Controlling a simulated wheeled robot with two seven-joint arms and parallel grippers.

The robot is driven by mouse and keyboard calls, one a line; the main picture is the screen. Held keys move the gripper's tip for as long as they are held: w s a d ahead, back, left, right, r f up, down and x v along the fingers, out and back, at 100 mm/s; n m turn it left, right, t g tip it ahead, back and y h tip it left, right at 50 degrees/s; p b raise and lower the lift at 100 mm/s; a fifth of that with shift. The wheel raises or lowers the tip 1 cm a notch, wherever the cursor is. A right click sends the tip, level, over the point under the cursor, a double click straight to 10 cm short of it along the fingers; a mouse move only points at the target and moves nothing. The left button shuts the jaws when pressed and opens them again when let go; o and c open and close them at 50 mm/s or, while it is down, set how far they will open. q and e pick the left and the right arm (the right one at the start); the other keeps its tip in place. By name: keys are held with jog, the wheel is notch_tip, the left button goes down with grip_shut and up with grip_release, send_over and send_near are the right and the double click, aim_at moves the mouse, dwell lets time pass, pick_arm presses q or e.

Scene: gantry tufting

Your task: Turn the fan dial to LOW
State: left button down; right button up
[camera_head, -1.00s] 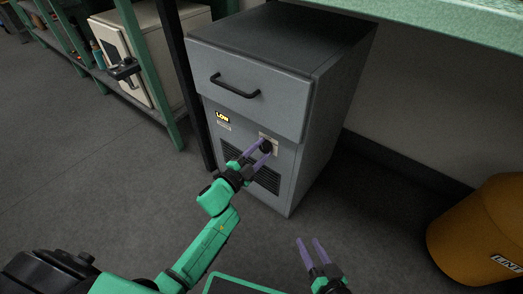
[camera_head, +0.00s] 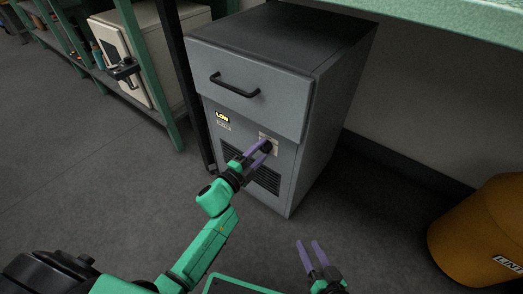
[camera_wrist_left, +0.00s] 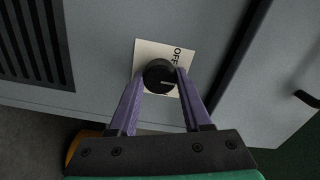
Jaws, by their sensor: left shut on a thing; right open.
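The fan dial (camera_head: 267,147) is a small round black knob on a pale plate on the front of a grey cabinet (camera_head: 345,95). In the left wrist view the dial (camera_wrist_left: 155,72) has a light pointer mark, and the plate (camera_wrist_left: 150,50) reads OFF; other lettering is hidden. My left gripper (camera_head: 263,148) has its purple fingers closed on both sides of the dial. A small lit display (camera_head: 222,117) on the cabinet reads LOW. My right gripper (camera_head: 310,241) is open and empty, low in front of the cabinet.
The cabinet has a drawer with a black handle (camera_head: 235,90) above the dial and a vent grille (camera_head: 262,178) below. A green bench (camera_head: 470,12) overhangs at right. An orange bin (camera_head: 480,230) stands at lower right. The floor between is clear.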

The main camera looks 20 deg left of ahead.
pick_arm(q)
jog(key=shift+c, duration=1.7)
grip_release()
jog(key=p+v, duration=0.3)
jog(key=v, duration=1.1)
jog(key=shift+s+p, duration=0.35)
pick_arm(e)
jog(key=shift+n+g, duration=0.3)
jog(key=shift+g, duration=0.2)
notch_tip(320, 180, up, 4)
jog(key=shift+d+r, duration=0.15)
jog(key=shift+r, duration=0.05)
pick_arm(q)
jog(key=shift+f, duration=0.1)
